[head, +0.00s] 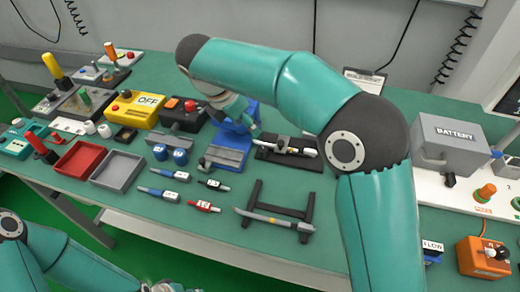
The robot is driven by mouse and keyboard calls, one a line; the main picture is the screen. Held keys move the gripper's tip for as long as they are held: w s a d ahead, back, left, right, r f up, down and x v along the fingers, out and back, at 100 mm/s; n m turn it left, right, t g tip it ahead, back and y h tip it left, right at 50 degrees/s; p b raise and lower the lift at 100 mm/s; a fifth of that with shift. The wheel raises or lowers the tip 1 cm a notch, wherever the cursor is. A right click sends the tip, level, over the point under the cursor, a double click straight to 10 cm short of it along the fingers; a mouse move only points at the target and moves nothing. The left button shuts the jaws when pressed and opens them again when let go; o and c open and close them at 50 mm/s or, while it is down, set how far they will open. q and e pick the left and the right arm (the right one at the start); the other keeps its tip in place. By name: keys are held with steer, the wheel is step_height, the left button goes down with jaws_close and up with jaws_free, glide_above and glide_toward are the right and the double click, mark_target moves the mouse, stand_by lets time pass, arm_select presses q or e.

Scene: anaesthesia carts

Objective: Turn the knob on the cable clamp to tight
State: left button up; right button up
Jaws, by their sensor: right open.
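My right gripper (250,127) is open, pointing down beside a blue block-like fixture (226,137), just left of and behind the black base. Its fingertips are small and partly merge with the blue fixture, so contact cannot be told. My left gripper (168,286) shows only in part at the bottom edge, low in front of the bench; its jaws are not clear.
Blue and red marker-like tools (203,206) and a black stand with a grey tool (276,221) lie in front. Red and grey trays (118,171) and a yellow OFF box (138,109) are left. A grey BATTERY box (450,140) stands right. My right arm covers the bench's right middle.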

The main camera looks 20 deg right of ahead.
mark_target(263, 150)
steer(key=x, duration=1.4)
steer(key=shift+s, duration=0.1)
